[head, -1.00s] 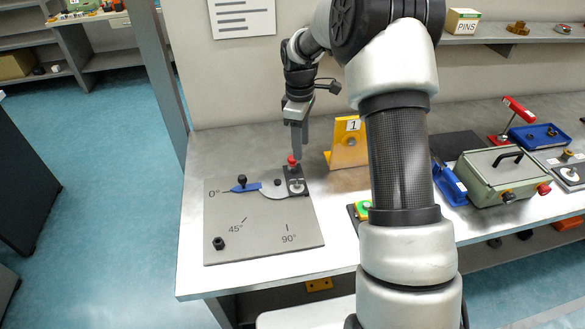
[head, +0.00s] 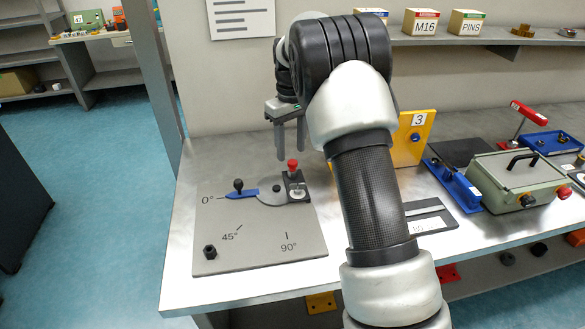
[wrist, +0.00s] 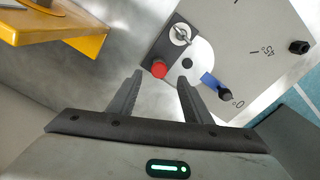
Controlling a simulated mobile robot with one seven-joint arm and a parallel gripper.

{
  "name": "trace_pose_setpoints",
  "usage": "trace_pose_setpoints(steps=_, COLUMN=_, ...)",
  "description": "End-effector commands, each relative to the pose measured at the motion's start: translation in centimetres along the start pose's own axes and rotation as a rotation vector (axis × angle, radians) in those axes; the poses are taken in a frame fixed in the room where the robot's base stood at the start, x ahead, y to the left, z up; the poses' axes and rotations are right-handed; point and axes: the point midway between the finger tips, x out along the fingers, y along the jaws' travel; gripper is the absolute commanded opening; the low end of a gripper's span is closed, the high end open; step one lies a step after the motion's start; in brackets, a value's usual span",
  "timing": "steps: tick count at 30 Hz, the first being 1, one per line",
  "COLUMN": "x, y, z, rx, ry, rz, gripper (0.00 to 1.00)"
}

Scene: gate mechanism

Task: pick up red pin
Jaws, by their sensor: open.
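The red pin (head: 292,164) stands upright with its red knob on top, in a dark block at the upper right of the grey gate plate (head: 265,238). It also shows in the wrist view (wrist: 159,69), ahead of the fingers and nearly between their lines. My gripper (head: 291,156) is open and empty. In the head view it hangs behind the pin, with its fingertips near the knob's height. In the wrist view the gripper (wrist: 161,76) has two parallel fingers apart from the pin. A blue pointer (head: 242,193) with a black knob lies toward the 0° mark.
A silver key-like fitting (head: 298,188) sits right beside the pin. A black hex knob (head: 210,252) is at the plate's lower left. A yellow bracket (head: 415,137) stands to the right, and a green box (head: 520,180) lies further right. The table's left strip is clear.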

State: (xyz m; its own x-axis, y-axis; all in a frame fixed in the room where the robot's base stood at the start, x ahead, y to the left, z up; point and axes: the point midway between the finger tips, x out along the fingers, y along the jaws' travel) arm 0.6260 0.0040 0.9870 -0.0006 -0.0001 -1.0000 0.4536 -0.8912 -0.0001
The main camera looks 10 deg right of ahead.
Motion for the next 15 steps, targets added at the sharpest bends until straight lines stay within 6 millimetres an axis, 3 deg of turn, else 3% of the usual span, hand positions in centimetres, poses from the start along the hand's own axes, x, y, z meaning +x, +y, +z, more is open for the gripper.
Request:
trace_pose_setpoints(steps=8, x=1.8, y=0.0, z=0.1, rx=0.0, ry=-0.001, rz=0.0, gripper=0.45)
trace_pose_setpoints(steps=15, x=5.3, y=0.2, z=0.3, rx=-0.001, ry=-0.002, rz=-0.001, gripper=0.45)
